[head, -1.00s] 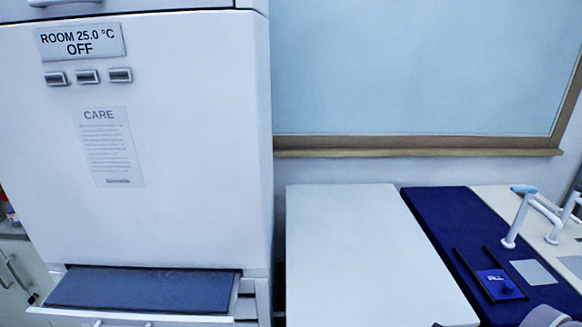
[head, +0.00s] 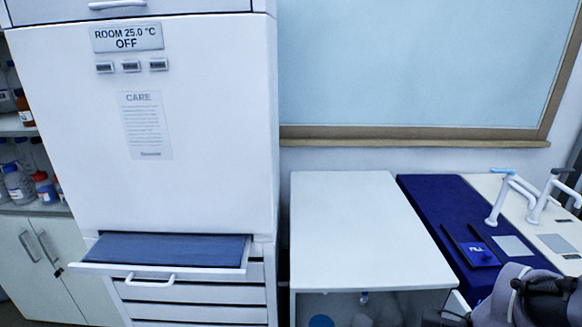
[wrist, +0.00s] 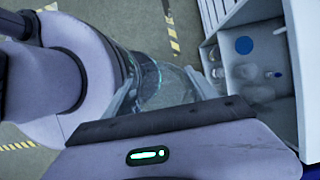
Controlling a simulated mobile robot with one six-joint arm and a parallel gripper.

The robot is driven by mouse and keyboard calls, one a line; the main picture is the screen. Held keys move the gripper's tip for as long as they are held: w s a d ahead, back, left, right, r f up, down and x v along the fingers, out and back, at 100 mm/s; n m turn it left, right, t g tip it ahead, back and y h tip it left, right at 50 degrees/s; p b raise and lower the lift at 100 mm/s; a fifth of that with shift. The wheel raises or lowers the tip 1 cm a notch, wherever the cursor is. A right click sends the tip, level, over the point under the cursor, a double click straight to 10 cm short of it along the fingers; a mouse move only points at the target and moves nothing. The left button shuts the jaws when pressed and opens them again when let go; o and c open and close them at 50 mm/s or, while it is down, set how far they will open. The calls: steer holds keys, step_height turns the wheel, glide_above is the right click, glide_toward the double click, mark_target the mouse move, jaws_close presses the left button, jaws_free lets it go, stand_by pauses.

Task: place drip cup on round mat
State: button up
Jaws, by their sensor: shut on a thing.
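My gripper (wrist: 165,92) is shut on a clear, see-through thing, which I take to be the drip cup (wrist: 172,84). Its outline is blurred against my own arm behind it. A blue disc, likely the round mat (head: 321,321), shows at the bottom of the head view inside the white bench. It also shows in the wrist view (wrist: 243,45), flat in a white compartment at the upper right, apart from my gripper. My gripper's fingertips are not clear in the head view.
Several clear vessels (wrist: 250,72) stand beside the disc. The white bench top (head: 365,230) is bare. A tall white cabinet (head: 150,170) has a tray drawer (head: 165,250) pulled out. A blue mat (head: 440,215) with a small black-edged holder (head: 472,246) lies right of the bench.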

steer(key=w+a+f+n+g+h, duration=0.2)
steer(key=w+a+f+n, duration=0.1)
steer(key=w+n, duration=0.4)
steer(key=w+a+f+n+g+h, duration=0.2)
steer(key=w+f+n, duration=0.4)
steer(key=n, duration=0.5)
steer(key=shift+w+a+f+g, duration=0.3)
steer(key=shift+w+a, duration=0.15)
steer(key=shift+w, duration=0.7)
